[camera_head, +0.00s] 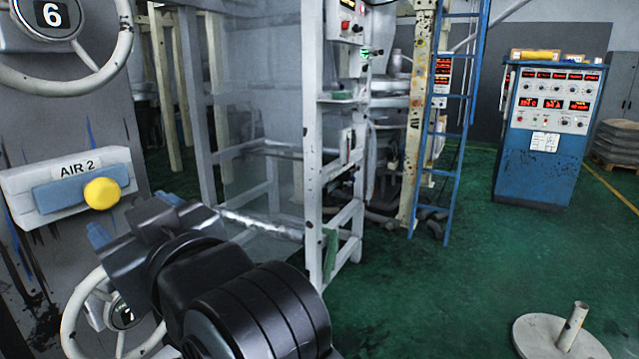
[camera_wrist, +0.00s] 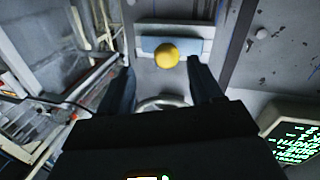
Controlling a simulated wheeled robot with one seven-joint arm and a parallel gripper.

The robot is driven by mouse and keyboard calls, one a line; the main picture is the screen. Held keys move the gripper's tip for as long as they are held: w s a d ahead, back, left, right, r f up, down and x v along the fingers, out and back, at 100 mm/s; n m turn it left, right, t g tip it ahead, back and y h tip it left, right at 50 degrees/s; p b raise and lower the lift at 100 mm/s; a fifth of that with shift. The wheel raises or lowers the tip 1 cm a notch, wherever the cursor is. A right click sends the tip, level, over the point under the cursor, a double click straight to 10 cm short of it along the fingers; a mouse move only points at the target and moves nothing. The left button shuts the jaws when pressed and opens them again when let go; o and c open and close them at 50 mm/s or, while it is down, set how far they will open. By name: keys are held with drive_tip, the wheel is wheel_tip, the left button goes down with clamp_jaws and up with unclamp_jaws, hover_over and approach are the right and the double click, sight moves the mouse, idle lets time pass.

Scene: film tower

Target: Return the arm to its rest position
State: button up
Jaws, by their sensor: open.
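My arm is black and reaches from the bottom of the head view toward the panel on the left. My gripper (camera_wrist: 160,88) is open and empty in the wrist view, with one dark finger on each side. In the head view my gripper (camera_head: 130,228) is just below and right of a yellow knob (camera_head: 102,192), seemingly apart from it. The knob sits on a blue bar below the label AIR 2 (camera_head: 78,168). In the wrist view the knob (camera_wrist: 166,54) shows beyond the fingertips, between them. My arm's rest position is not marked in either view.
White handwheels numbered 6 (camera_head: 122,40) and 7 (camera_head: 72,318) are above and below the knob. A white frame (camera_head: 313,150) stands right of my arm. A blue ladder (camera_head: 460,120) and blue control cabinet (camera_head: 545,150) stand farther back. Green floor (camera_head: 440,290) is open; a round base (camera_head: 545,338) stands front right.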

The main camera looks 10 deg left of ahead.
drive_tip(key=s+d+f+m+t+h, duration=0.2)
drive_tip(key=s+d+f+m+h, duration=0.25)
drive_tip(key=d+f, duration=0.7)
drive_tip(key=s+d+f+m+t+h, duration=0.3)
drive_tip(key=d+f+m, duration=0.2)
drive_tip(key=d+f, duration=0.7)
drive_tip(key=s+d+f+m+h, duration=0.2)
drive_tip(key=s+d+f+h, duration=0.15)
drive_tip(key=s+d, duration=0.9)
drive_tip(key=s+d+r+m+h, duration=0.1)
drive_tip(key=s+d+r+h, duration=0.2)
drive_tip(key=s+d, duration=0.5)
drive_tip(key=s, duration=0.5)
drive_tip(key=shift+s+g+h, duration=0.25)
drive_tip(key=shift+g+h, duration=0.05)
drive_tip(key=shift+h, duration=0.1)
